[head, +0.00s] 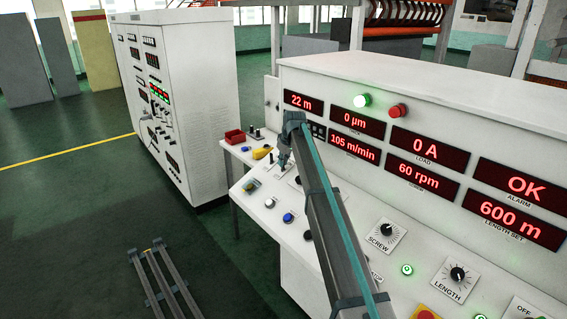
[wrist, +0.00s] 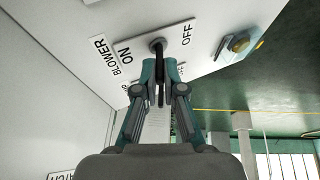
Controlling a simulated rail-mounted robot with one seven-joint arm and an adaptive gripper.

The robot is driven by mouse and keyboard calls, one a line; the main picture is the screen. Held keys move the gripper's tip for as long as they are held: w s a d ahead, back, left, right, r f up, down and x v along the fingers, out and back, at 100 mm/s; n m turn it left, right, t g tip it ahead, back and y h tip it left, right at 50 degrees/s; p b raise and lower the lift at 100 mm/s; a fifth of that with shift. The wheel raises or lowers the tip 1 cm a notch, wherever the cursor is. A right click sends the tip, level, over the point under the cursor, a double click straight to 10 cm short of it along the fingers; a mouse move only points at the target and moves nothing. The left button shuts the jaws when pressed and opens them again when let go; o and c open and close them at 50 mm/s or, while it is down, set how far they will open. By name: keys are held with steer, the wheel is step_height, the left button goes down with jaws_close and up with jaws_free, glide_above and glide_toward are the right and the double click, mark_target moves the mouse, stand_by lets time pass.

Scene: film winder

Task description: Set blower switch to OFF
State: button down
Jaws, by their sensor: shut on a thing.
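The blower switch (wrist: 157,45) is a dark toggle lever on a white plate (wrist: 205,22) in the wrist view. The plate reads BLOWER, with ON to the left of the lever and OFF to the right. My gripper (wrist: 160,68) is shut on the lever, its two teal-tipped fingers on either side of it. I cannot tell for sure which way the lever is set. In the head view my gripper (head: 284,163) is low over the far left part of the sloped console (head: 262,203), and my arm hides part of the console.
A blue button (head: 288,218) and other small controls sit close to my gripper. The SCREW dial (head: 386,230) and LENGTH dial (head: 457,273) are nearer. A white cabinet (head: 205,95) stands behind left.

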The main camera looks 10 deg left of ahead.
steer(key=t+h+b, duration=0.1)
steer(key=b, duration=0.1)
steer(key=s+a+t+h+b, duration=0.1)
steer(key=f+n+t+b, duration=0.1)
steer(key=b, duration=0.1)
steer(key=shift+s+a+h+b, duration=0.2)
steer(key=shift+s+h+b, duration=0.1)
steer(key=shift+h, duration=0.1)
steer(key=t+b, duration=0.1)
steer(key=t+h+b, duration=0.1)
steer(key=h+b, duration=0.1)
steer(key=b, duration=0.1)
steer(key=shift+s+a+f+n+t, duration=0.3)
steer(key=shift+a+f+n+t, duration=0.1)
steer(key=shift+s+a+t+h+b, duration=0.1)
steer(key=shift+t+h+b, duration=0.35)
steer(key=shift+b, duration=0.2)
steer(key=c, duration=1.3)
jaws_free()
steer(key=v, duration=1.2)
